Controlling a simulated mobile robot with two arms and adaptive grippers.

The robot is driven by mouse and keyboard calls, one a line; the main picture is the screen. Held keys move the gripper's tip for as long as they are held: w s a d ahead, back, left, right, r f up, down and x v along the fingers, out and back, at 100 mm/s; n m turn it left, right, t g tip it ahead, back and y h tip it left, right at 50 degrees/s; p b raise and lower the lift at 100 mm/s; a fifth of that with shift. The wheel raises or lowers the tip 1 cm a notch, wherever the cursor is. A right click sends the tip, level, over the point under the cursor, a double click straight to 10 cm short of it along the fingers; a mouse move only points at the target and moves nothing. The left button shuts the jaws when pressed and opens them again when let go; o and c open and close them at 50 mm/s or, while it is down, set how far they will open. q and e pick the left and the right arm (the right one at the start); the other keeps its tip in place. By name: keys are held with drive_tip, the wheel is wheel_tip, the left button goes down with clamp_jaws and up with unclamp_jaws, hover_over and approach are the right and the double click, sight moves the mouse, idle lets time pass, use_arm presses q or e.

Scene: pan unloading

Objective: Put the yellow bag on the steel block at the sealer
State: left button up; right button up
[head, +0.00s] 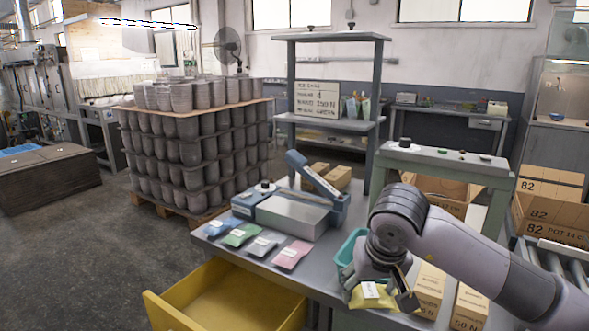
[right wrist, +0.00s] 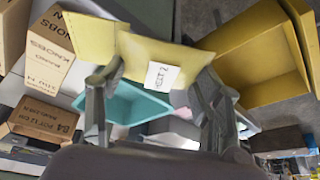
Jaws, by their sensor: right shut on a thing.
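The yellow bag (head: 361,300) with a white label is held in my right gripper (head: 388,284), above the near right part of the grey table. The right wrist view shows the yellow bag (right wrist: 145,50) between the two fingers of the right gripper (right wrist: 155,84), which is shut on it. The steel block (head: 292,213) is a bare silver box in front of the blue-grey sealer (head: 318,179), left of the bag and farther back. Its top looks empty. My left gripper is not in view.
Blue, green, grey and pink bags (head: 291,255) lie along the table's left edge. A teal bin (head: 346,250) stands behind my gripper. Cartons (head: 430,285) stand to the right. An open yellow drawer (head: 225,300) juts out at the front left. A shelf (head: 335,37) rises behind the sealer.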

drive_tip(key=s+a+f+n+y, duration=0.1)
drive_tip(key=s+a+f+n, duration=0.2)
drive_tip(key=s, duration=0.4)
drive_tip(key=s+a+f, duration=0.3)
drive_tip(key=s+a, duration=0.2)
drive_tip(key=s, duration=0.1)
drive_tip(key=w+d+m+h+p, duration=0.1)
drive_tip(key=w+d+m+p, duration=0.1)
drive_tip(key=d, duration=1.1)
drive_tip(key=shift+w+r+m, duration=0.3)
drive_tip(key=shift+w+m, duration=0.1)
drive_tip(key=shift+a, duration=0.15)
